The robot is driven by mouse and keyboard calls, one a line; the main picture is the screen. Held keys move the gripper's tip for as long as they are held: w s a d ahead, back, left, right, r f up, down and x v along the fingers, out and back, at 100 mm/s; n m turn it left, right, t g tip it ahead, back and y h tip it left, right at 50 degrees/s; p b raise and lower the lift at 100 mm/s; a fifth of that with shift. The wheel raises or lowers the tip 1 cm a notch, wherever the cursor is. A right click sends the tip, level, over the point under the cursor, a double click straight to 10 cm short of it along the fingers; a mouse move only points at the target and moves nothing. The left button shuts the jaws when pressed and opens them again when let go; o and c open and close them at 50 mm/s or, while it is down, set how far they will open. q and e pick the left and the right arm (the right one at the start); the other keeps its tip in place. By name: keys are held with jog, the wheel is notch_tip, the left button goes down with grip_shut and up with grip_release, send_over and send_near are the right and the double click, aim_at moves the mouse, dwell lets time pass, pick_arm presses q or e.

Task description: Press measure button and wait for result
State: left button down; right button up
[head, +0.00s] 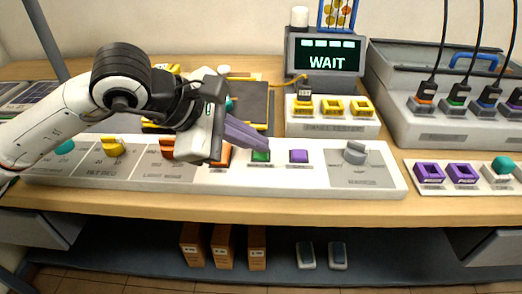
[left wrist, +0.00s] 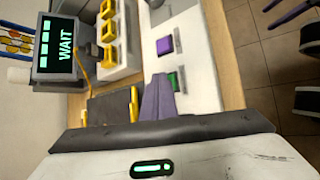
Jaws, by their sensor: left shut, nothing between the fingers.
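The white control panel (head: 120,178) runs along the front of the bench. It carries a green button (head: 260,156), a purple button (head: 298,156) and an orange button partly behind my gripper. My left gripper (head: 262,146) is shut and empty, its purple fingers at the green button; I cannot tell whether they touch it. In the left wrist view the fingers (left wrist: 157,100) cover part of the green button (left wrist: 173,81), and the purple button (left wrist: 165,45) is clear. The display (head: 326,58) reads WAIT with several lit bars above the word.
A small tester (head: 332,128) with yellow sockets stands below the display. A grey knob (head: 355,152) is at the panel's right. A charger unit (head: 440,132) with plugged cables stands at the back right. A white strip with purple sockets (head: 428,174) lies at the right.

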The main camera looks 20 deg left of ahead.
aim_at(254, 156)
pick_arm(q)
jog(key=shift+r+p, duration=0.3)
jog(key=shift+r, duration=0.35)
jog(key=shift+r, duration=0.2)
notch_tip(254, 156, up, 5)
jog(key=p, duration=0.3)
jog(key=shift+f, duration=0.1)
dwell(0.6)
